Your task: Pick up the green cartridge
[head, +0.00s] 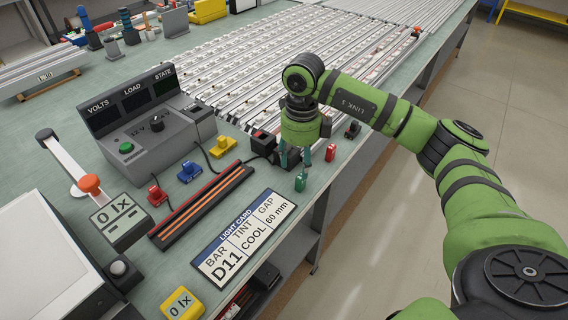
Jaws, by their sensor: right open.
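A small green block (300,182), which looks like the green cartridge, stands on the bench near its front edge. My left gripper is not in view.
A light card (243,238) lies in front, left of the green block. A black and orange bar (202,206), red (157,195), blue (189,172) and yellow (222,147) plugs and a grey control box (150,115) are to the left. Metal rails (250,70) fill the back.

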